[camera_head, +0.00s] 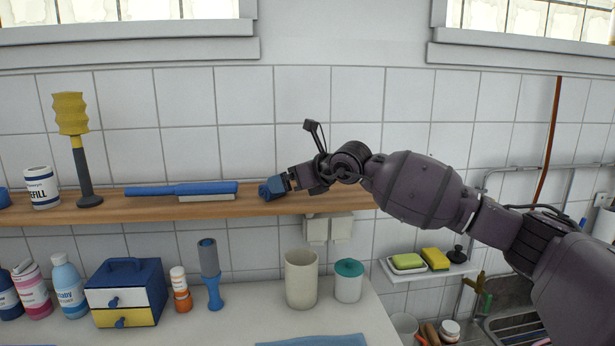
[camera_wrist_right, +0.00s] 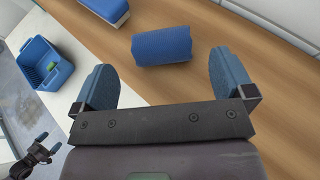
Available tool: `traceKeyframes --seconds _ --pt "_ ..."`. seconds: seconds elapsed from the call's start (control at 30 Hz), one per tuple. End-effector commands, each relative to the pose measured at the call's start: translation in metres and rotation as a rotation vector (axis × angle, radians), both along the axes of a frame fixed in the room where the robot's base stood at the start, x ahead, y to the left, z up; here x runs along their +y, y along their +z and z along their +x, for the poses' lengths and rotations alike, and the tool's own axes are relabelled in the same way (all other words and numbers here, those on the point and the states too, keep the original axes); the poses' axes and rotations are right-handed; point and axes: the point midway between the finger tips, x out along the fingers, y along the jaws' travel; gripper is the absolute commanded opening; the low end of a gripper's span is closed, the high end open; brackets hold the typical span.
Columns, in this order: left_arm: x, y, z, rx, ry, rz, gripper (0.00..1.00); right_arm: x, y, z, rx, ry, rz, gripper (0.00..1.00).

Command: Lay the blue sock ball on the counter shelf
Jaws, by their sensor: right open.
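The blue sock ball (camera_wrist_right: 162,46), a ribbed blue roll, lies on the wooden shelf (camera_wrist_right: 215,45) in the right wrist view. My right gripper (camera_wrist_right: 168,80) is open, its two blue fingers apart, with the sock ball just ahead of the gap between them and no contact visible. In the head view my right gripper (camera_head: 275,187) is at the right part of the shelf (camera_head: 140,210); the sock ball cannot be told apart from the blue fingers there. A dark jaw-like part at the lower left of the wrist view may be my left gripper (camera_wrist_right: 45,148); its state is unclear.
A blue brush (camera_head: 185,188) lies on the shelf left of my gripper; a yellow-headed tool (camera_head: 75,130) and a white can (camera_head: 41,187) stand farther left. Below, the counter holds a beige cup (camera_head: 300,280) and a small drawer box (camera_head: 125,293). A blue basket (camera_wrist_right: 42,72) shows lower down.

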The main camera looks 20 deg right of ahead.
Motion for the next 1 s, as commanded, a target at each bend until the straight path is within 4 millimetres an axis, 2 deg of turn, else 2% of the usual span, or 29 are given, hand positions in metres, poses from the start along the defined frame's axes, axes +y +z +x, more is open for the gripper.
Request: traceKeyframes --seconds 0.2,0.4,1.0 --pt "0.0 -0.005 0.002 -0.002 -0.002 0.0 1.0 -0.017 0.012 -0.029 0.001 -0.001 -0.001 1.0" --pt "-0.001 -0.006 0.003 -0.004 -0.003 0.001 1.0 -0.023 0.019 -0.041 0.001 0.0 0.0 1.0" --pt "0.0 -0.007 0.001 0.0 -0.001 0.0 1.0 -0.024 0.021 -0.043 0.0 0.0 0.001 1.0"
